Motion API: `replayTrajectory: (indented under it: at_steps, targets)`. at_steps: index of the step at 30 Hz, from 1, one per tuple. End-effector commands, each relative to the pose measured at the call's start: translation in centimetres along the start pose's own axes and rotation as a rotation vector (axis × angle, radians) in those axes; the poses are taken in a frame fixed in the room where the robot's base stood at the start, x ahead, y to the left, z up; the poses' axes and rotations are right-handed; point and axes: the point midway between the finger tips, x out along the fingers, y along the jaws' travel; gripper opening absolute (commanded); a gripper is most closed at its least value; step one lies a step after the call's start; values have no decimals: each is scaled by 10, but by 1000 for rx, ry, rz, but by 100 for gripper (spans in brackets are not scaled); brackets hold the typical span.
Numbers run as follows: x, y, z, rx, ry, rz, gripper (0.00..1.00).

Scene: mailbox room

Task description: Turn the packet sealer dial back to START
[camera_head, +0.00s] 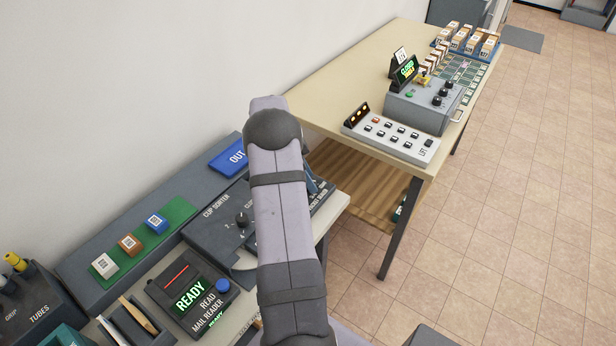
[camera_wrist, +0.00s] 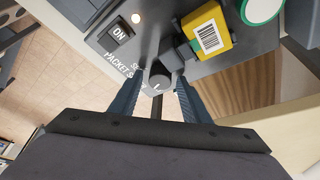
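The packet sealer (camera_wrist: 205,75) is a dark grey panel with white lettering in the wrist view. Its dial (camera_wrist: 159,75) is a dark round knob with a pale pointer mark; I cannot read its setting or a START mark. My gripper (camera_wrist: 158,88) is open, with one finger on each side of the dial and visible gaps between. I cannot tell how deep the fingertips reach.
An ON switch (camera_wrist: 120,33), a yellow barcoded block (camera_wrist: 207,33) and a green-rimmed disc (camera_wrist: 262,8) are near the dial. A beige table (camera_head: 345,80) is at the right.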

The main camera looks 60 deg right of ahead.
Motion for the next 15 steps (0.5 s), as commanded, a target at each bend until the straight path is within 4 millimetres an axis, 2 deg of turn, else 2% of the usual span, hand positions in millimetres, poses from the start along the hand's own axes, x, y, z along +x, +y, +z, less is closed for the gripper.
replayTrajectory:
  at_steps: [1,4,15]
  targets:
    - [0,0,0,0,0,0,30]
    - [0,0,0,0,0,0,6]
    - [1,1,0,-40,1,-17,5]
